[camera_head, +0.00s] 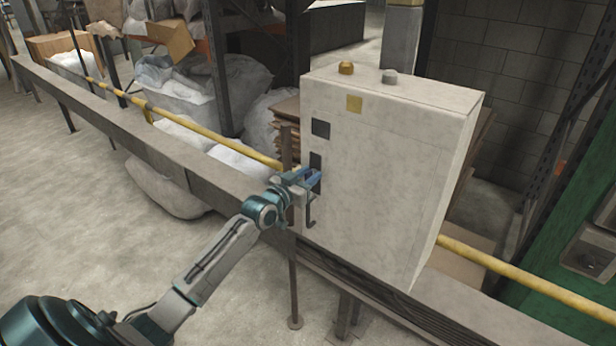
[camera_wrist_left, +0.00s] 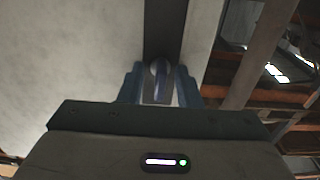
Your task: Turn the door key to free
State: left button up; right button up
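The pale box-shaped cabinet (camera_head: 390,180) stands at the centre, and its left face carries dark plates. My left gripper (camera_head: 309,177) is at the lower dark plate (camera_head: 316,160) on that face. In the left wrist view, the key (camera_wrist_left: 161,80), small with a rounded grey end, sits on a dark vertical strip (camera_wrist_left: 163,28). The blue fingers of my left gripper (camera_wrist_left: 160,88) stand on either side of the key, apart, with narrow gaps visible. In the head view the key is too small or hidden to make out. My right gripper is not in view.
A yellow rail (camera_head: 215,137) and a grey beam (camera_head: 165,150) run past the cabinet. A brass knob (camera_head: 346,68) and a grey knob (camera_head: 389,76) sit on its top. White sacks (camera_head: 243,90) lie behind. A green machine (camera_head: 575,250) stands at right.

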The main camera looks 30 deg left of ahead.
pick_arm(q)
grip_shut()
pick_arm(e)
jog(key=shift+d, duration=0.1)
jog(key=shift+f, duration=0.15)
